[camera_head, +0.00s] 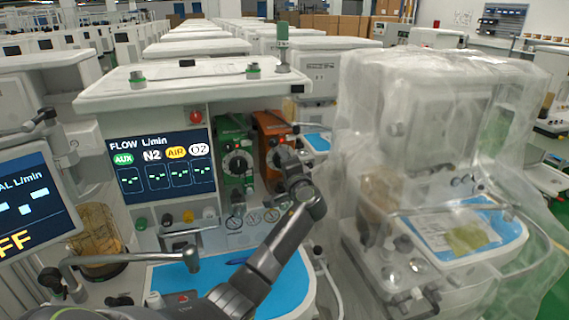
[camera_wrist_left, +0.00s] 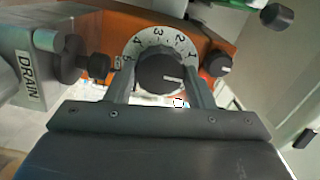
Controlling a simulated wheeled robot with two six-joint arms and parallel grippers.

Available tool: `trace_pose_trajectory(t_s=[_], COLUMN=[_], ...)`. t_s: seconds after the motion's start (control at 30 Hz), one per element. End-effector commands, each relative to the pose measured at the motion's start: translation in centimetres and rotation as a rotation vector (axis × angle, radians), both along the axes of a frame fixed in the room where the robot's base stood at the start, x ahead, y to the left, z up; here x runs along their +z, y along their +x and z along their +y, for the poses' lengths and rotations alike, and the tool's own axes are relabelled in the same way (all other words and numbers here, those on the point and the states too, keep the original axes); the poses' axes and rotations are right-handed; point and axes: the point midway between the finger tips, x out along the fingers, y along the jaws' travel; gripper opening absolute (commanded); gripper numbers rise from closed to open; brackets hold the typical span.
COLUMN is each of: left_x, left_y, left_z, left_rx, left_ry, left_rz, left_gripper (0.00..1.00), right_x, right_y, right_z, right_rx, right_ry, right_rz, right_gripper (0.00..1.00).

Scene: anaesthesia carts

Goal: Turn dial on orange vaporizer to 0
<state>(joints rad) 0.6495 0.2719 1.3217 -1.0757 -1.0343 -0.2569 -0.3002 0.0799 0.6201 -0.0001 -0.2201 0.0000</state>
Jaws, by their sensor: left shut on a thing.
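The orange vaporizer (camera_head: 268,126) stands on the front of the anaesthesia cart, to the right of the green vaporizer (camera_head: 233,138). My left gripper (camera_head: 288,165) is at its front and covers much of its dial in the head view. In the left wrist view the black dial knob (camera_wrist_left: 160,72) sits inside a white numbered ring (camera_wrist_left: 140,42) on the orange body. My left gripper (camera_wrist_left: 161,88) is shut on the knob, one finger on each side. The knob's white line points right, below the 1. The 0 cannot be read clearly. My right gripper is out of view.
A dark side knob (camera_wrist_left: 219,63) is close beside the right finger. A grey block marked DRAIN (camera_wrist_left: 27,77) is at the left. The flow screen (camera_head: 160,165) is left of the vaporizers, and a plastic-covered cart (camera_head: 420,130) stands to the right.

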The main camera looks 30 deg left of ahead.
Motion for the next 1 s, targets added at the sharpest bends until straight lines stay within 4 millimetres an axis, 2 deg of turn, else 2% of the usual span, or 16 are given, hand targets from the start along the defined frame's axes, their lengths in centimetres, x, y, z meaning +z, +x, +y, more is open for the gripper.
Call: trace_pose_trajectory(t_s=[0.43,0.47,0.6,1.0], left_x=[-0.19,-0.19,-0.14,-0.04], left_y=[0.01,0.01,0.0,0.0], left_z=[-0.05,-0.05,-0.04,-0.01], left_rx=[0.0,0.0,0.0,0.0], left_ry=[0.003,0.003,0.003,0.004], left_rz=[0.009,0.009,0.008,0.005], left_gripper=[0.26,0.51,0.69,0.7], right_x=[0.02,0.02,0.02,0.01], right_y=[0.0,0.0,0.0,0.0], right_z=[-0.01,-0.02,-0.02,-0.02], right_rx=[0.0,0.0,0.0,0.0], right_ry=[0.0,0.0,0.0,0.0], right_rz=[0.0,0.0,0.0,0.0], right_gripper=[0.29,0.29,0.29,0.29])
